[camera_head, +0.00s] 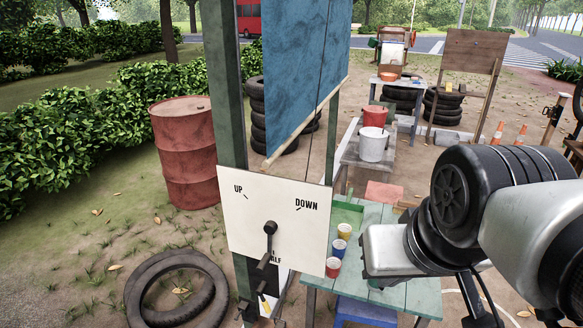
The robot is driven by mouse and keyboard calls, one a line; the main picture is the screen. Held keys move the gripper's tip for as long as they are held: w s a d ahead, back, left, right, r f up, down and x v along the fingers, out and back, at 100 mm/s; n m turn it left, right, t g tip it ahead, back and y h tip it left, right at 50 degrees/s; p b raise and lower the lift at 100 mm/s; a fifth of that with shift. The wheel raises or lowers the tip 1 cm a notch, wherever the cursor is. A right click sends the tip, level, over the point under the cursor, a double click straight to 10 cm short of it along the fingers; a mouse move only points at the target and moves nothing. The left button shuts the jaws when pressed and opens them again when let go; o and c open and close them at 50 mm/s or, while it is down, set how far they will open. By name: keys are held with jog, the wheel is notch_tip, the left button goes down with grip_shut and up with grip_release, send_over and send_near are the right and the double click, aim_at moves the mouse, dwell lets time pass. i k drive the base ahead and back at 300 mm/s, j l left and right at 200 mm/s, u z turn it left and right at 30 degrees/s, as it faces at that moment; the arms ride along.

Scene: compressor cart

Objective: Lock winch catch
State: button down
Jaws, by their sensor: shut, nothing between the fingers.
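A white panel (245,222) marked "UP", "DOWN" and a partly covered word ending in "ALF" is fixed to a dark green post (226,100). A black lever (270,228) with a round knob stands in front of the panel's lower middle and partly covers the lowest word. Below the panel are small dark metal parts (246,310) with a yellow patch, cut by the bottom edge; I cannot tell which of them is the winch catch or how it is set. My arm reaches in from the right, clear of the lever. Its fingers do not show.
A green-blue table (405,297) with several paint cans stands behind the panel, right of the post. A blue board (305,60) hangs above. A red drum (185,150) and a tyre (178,290) are on the left.

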aim_at(260, 290)
jog(key=l, duration=1.15)
jog(key=k+l, duration=0.15)
jog(key=l, duration=0.95)
jog(key=l+u, duration=0.35)
jog(key=k+l+u, duration=0.15)
jog(key=l+u, duration=0.2)
jog(key=u, duration=1.15)
